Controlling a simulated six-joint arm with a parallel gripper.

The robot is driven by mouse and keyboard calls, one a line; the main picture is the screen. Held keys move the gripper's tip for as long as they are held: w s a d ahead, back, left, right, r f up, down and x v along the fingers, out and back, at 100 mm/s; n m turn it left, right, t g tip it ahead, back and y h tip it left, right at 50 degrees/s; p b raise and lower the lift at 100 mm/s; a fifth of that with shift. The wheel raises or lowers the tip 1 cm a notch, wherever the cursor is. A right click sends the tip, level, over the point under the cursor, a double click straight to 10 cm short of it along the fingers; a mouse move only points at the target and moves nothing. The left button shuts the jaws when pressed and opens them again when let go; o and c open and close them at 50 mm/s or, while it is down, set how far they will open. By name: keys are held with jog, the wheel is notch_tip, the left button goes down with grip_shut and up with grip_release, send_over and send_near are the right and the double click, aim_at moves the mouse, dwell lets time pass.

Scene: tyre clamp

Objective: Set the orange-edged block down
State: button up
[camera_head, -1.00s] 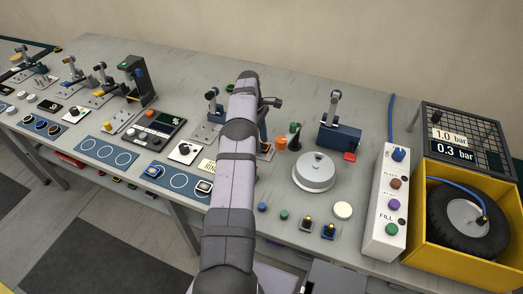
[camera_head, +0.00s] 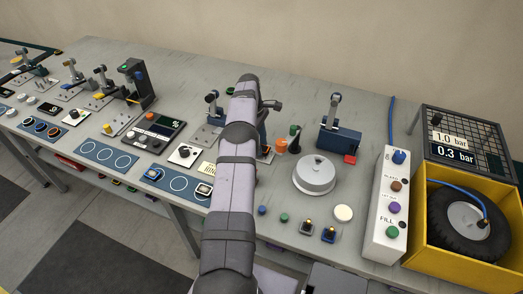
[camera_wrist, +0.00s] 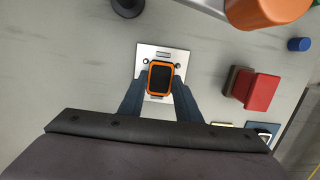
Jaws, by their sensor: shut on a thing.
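The orange-edged block (camera_wrist: 160,78) has a dark face and an orange rim. It sits between the two dark fingers of my gripper (camera_wrist: 160,84) in the wrist view, and my gripper is shut on it. A pale metal plate (camera_wrist: 174,56) with small holes lies beneath the block; I cannot tell whether the block touches it.
In the wrist view a red block (camera_wrist: 262,93) is to the right and an orange round part (camera_wrist: 265,10) at the top right. In the head view a blue clamp stand (camera_head: 340,137) and a grey domed disc (camera_head: 314,174) stand right of my arm.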

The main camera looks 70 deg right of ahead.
jog(key=shift+r+p, duration=1.6)
jog(key=shift+r, duration=1.15)
